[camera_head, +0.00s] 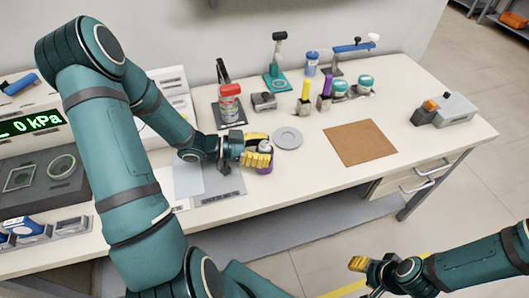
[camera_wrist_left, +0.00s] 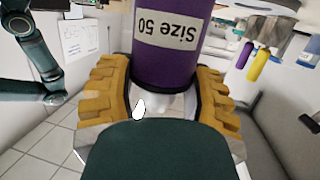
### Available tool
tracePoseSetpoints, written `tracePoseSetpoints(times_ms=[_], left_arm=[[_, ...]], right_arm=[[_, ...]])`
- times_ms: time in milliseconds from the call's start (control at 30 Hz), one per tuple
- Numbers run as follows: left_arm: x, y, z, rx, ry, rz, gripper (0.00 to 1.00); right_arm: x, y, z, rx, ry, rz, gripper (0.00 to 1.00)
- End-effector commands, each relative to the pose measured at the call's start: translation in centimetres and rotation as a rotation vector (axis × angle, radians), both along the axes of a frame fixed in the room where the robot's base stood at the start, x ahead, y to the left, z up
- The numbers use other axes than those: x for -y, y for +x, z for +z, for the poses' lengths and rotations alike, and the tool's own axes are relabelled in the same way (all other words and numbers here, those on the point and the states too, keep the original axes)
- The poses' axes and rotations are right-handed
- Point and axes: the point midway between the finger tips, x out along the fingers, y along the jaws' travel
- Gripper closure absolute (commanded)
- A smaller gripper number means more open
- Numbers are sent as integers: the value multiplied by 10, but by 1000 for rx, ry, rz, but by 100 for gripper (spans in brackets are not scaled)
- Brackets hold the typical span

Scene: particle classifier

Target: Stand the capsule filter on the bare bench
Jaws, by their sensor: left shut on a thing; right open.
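My left gripper (camera_head: 258,155) is shut on a purple cylinder with a white label reading "Size 50", which appears to be the capsule filter (camera_wrist_left: 172,60). In the left wrist view the gripper (camera_wrist_left: 165,95) has yellow fingers on both sides of it. In the head view the fingers and wrist hide most of the cylinder; a dark purple part (camera_head: 265,169) shows below them, near the bench's front edge. I cannot tell whether it touches the bench (camera_head: 310,170). My right gripper (camera_head: 362,268) is open and empty, off the bench in front.
A round grey dish (camera_head: 288,138) stands just right of the left gripper. A brown mat (camera_head: 360,142) lies further right. A red-and-white canister (camera_head: 230,104) stands behind. A grey plate (camera_head: 218,188) lies to the left. Bare bench shows around the mat.

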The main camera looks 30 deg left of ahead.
Motion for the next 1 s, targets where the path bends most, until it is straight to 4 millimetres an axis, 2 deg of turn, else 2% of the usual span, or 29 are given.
tracePoseSetpoints(times_ms=[67,400,433,500,867,1000], left_arm=[[0,0,-8,2,-1,-1,90],[0,0,-9,3,0,-1,90],[0,0,-10,1,1,0,40],[0,0,-10,2,1,0,16],[0,0,-7,2,0,0,16],[-10,-7,-4,2,1,2,16]], right_arm=[[0,1,-4,2,0,-1,53],[0,1,-4,2,0,-1,53],[0,1,-4,2,0,-1,53],[0,1,-4,2,0,-1,53],[0,1,-2,2,0,-1,53],[0,0,1,0,0,0,53]])
